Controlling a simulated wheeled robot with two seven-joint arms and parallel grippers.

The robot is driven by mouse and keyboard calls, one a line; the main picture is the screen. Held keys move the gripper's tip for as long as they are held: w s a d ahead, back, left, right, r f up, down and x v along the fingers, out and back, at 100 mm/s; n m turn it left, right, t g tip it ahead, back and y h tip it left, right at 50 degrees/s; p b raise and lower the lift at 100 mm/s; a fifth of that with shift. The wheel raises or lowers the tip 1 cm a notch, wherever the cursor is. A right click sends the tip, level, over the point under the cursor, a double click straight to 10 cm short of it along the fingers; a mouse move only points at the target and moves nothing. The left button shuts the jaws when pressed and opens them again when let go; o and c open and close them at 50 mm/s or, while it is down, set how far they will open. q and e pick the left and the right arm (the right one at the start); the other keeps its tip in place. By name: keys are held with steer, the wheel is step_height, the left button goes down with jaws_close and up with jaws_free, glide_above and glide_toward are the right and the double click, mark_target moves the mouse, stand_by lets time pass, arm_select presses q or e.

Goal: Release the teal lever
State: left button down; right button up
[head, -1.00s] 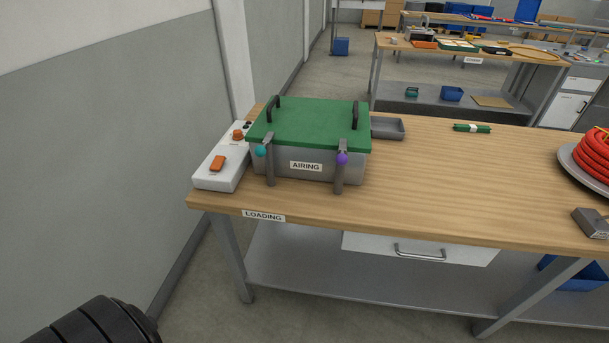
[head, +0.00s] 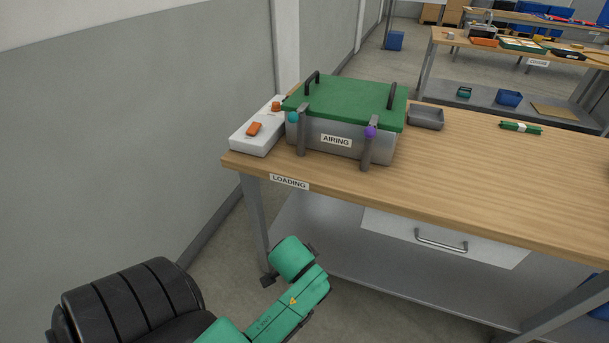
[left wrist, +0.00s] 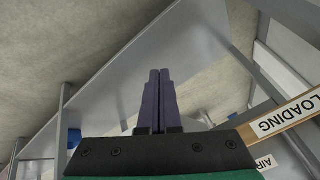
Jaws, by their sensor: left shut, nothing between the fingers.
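The teal lever (head: 301,134) is a grey bar with a teal ball near its top, upright on the left front of the grey box (head: 330,146) marked AIRING. A similar lever with a purple ball (head: 370,132) stands at the right front. Both stand against the box front, by the edge of its green lid (head: 345,100). My left arm shows below the table in the head view, well away from the lever. My left gripper (left wrist: 160,72) shows in the left wrist view with its purple fingers together and empty. The teal lever is not visible there. My right gripper is out of view.
The box stands on a wooden table (head: 470,180) marked LOADING. A white control box (head: 257,128) with orange buttons is left of it. A wall runs along the left.

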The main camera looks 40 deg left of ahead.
arm_select(q)
steer(key=w+a+r+m+t+y, duration=0.1)
steer(key=w+a+r+t+y, duration=0.1)
steer(key=r, duration=0.7)
steer(key=w+a+r+m+t+y, duration=0.1)
steer(key=w+r+y, duration=0.3)
steer(key=r, duration=0.6)
steer(key=w+a+r+m+t+y, duration=0.2)
steer(key=w+r, duration=0.4)
steer(key=r, duration=0.3)
steer(key=shift+w+a+r+t+y, duration=0.3)
steer(key=shift+a+t+y, duration=0.25)
steer(key=shift+t+y, duration=0.45)
steer(key=shift+w, duration=0.15)
steer(key=p, duration=0.3)
glide_toward(299, 110)
steer(key=w, duration=0.2)
steer(key=shift+w+a+r, duration=0.15)
steer(key=shift+a+r, duration=0.1)
steer(key=shift+a, duration=0.2)
